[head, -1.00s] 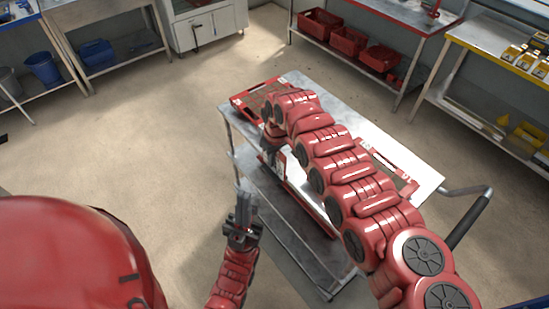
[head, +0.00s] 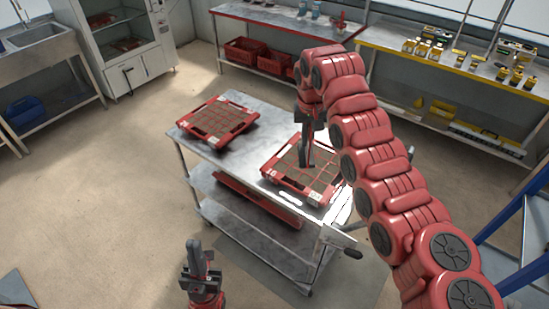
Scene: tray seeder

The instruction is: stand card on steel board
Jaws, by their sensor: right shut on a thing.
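My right gripper (head: 305,158) points down over the right-hand red seed tray (head: 268,176) on the steel trolley. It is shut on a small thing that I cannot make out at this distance. I cannot tell whether this is the card; no card shows clearly elsewhere. A grey plate (head: 338,238) shows at the trolley's near right end; I cannot tell whether it is the steel board. My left gripper (head: 197,258) is low at the front, apart from the trolley, with no clear gap between its fingers.
A second red seed tray (head: 218,120) sits at the left of the trolley top (head: 200,146). A lower shelf (head: 245,222) holds a red part. Benches with red crates (head: 247,50) and yellow boxes (head: 507,73) line the back. Open floor lies left of the trolley.

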